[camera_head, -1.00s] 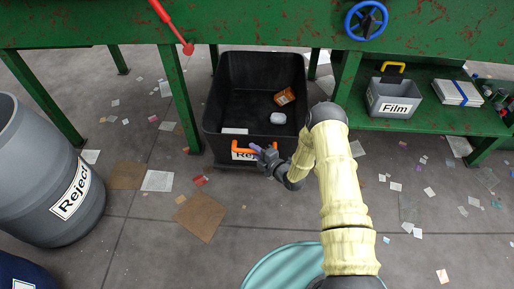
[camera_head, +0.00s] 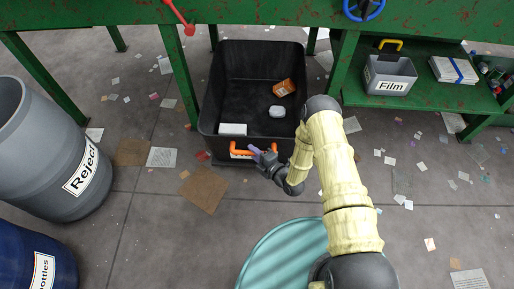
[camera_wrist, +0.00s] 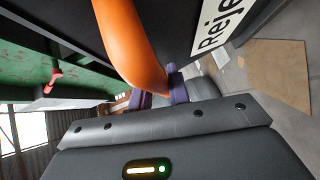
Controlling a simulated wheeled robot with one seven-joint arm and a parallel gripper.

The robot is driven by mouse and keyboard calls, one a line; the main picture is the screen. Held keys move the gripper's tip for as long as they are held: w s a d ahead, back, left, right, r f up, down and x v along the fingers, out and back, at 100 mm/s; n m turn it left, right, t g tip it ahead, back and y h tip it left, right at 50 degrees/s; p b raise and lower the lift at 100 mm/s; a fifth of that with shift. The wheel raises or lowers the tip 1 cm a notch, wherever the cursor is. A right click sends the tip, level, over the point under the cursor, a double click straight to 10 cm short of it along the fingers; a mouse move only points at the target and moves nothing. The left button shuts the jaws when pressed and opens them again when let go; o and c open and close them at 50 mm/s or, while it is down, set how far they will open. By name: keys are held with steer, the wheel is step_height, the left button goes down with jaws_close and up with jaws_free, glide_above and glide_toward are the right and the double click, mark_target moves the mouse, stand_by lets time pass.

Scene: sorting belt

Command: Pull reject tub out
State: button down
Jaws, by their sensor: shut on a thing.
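The reject tub (camera_head: 208,118) is a black open bin on the floor, partly under the green bench. Its orange handle (camera_head: 240,151) is on the front wall, and it also shows large in the wrist view (camera_wrist: 130,45). The white label, reading "Reje" in the wrist view (camera_wrist: 212,28), is mostly hidden in the head view. Inside the tub lie an orange item (camera_head: 285,88), a pale rounded item (camera_head: 277,111) and a white box (camera_head: 232,129). My gripper (camera_head: 258,153) is shut on the right part of the handle.
A grey Reject barrel (camera_head: 50,195) and a blue barrel (camera_head: 45,245) stand left. Green bench legs (camera_head: 180,80) flank the tub. A Film bin (camera_head: 390,76) sits on the right shelf.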

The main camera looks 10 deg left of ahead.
steer(key=shift+d+f, duration=0.1)
steer(key=shift+d, duration=0.05)
steer(key=c, duration=1.3)
jaws_free()
steer(key=p+v, duration=0.6)
steer(key=v, duration=1.1)
steer(key=shift+s+d, duration=0.1)
steer(key=shift+s, duration=0.05)
